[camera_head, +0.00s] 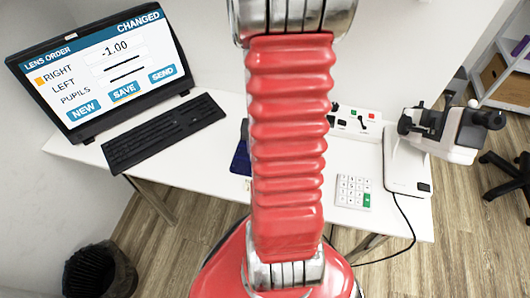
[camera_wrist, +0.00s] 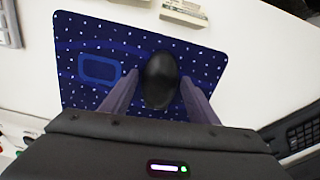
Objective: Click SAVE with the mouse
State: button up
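The monitor (camera_head: 100,65) at the left of the head view shows LENS ORDER, the word CHANGED, and -1.00 beside RIGHT with an orange square. LEFT and PUPILS show only dashes. The SAVE button (camera_head: 124,92) sits between NEW and SEND. I can make out no pointer. The black mouse (camera_wrist: 160,82) lies on the blue dotted mat (camera_wrist: 85,45) in the wrist view. My gripper (camera_wrist: 160,78) is open, its two fingers on either side of the mouse with narrow gaps. In the head view my arm hides the mouse and most of the mat (camera_head: 240,160).
A black keyboard (camera_head: 163,132) lies left of the mat. A keypad (camera_head: 353,192), a switch box (camera_head: 357,123) and a lens instrument (camera_head: 440,135) stand on the right. A bin (camera_head: 98,270) is on the floor.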

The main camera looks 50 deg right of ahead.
jog(key=shift+o, duration=1.4)
jog(key=shift+r, duration=0.1)
notch_tip(320, 180, up, 14)
jog(key=shift+f, duration=0.2)
jog(key=w+a+r+n+t, duration=0.2)
jog(key=a+r+n, duration=0.4)
jog(key=a, duration=0.7)
jog(key=w+a+r+n+t, duration=0.2)
jog(key=a+r+n, duration=0.4)
jog(key=a, duration=0.7)
notch_tip(320, 180, up, 3)
jog(key=shift+f+t, duration=0.1)
jog(key=shift+t, duration=0.7)
jog(key=shift+c, duration=0.3)
